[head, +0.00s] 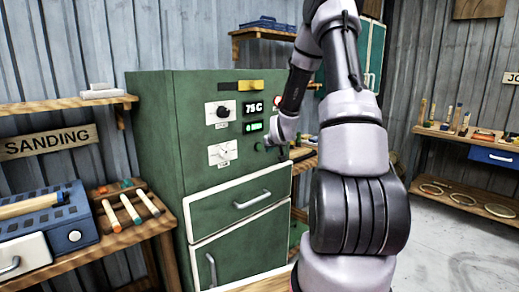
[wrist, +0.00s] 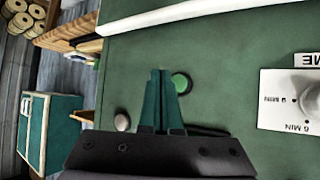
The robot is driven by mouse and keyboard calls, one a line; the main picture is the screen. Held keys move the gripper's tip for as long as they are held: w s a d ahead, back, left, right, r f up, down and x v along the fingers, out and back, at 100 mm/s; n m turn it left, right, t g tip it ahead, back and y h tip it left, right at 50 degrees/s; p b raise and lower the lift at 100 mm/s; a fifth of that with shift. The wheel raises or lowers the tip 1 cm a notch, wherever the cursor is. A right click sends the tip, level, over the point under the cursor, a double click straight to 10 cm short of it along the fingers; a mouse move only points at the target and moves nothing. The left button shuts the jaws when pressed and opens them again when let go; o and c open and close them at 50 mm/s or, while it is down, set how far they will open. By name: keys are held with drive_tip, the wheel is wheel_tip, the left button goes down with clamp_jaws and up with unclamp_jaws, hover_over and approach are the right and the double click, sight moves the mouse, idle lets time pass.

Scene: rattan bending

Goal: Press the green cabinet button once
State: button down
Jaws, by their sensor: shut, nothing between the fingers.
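The green cabinet (head: 158,150) stands left of my arm in the head view. Its front fills most of the wrist view (wrist: 225,50). The round green button (wrist: 181,83) shows just right of my fingertips in the wrist view, with a dark rim. My gripper (wrist: 160,72) is shut, with its two teal fingers together and nothing between them. The fingertips are close to the cabinet front, beside the button; I cannot tell whether they touch. In the head view my gripper (head: 264,146) is at the right part of the panel, small and partly hidden, and the button cannot be made out clearly.
The panel has an upper dial (head: 220,112), a lower dial (head: 222,153), a "75 C" display (head: 253,108) and a lit green indicator (head: 252,127). A pale round knob (wrist: 122,121) lies left of my fingers. A drawer handle (head: 252,200) sticks out below.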

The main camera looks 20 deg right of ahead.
sight(261, 149)
drive_tip(key=shift+w+a, duration=0.25)
drive_tip(key=shift+w, duration=0.4)
drive_tip(key=shift+w+a, duration=0.2)
drive_tip(key=shift+w, duration=0.4)
drive_tip(key=shift+w, duration=0.1)
idle(1.1)
drive_tip(key=shift+w+a, duration=0.15)
drive_tip(key=shift+w, duration=0.15)
drive_tip(key=shift+w+a, duration=0.15)
drive_tip(key=shift+w, duration=0.25)
idle(0.6)
drive_tip(key=shift+s, duration=0.15)
drive_tip(key=shift+s+d, duration=0.3)
drive_tip(key=shift+s, duration=0.35)
drive_tip(key=shift+s+d, duration=0.3)
drive_tip(key=shift+s, duration=0.5)
drive_tip(key=shift+s+d, duration=0.25)
drive_tip(key=shift+s, duration=0.55)
drive_tip(key=shift+s+d, duration=0.3)
drive_tip(key=shift+s, duration=0.5)
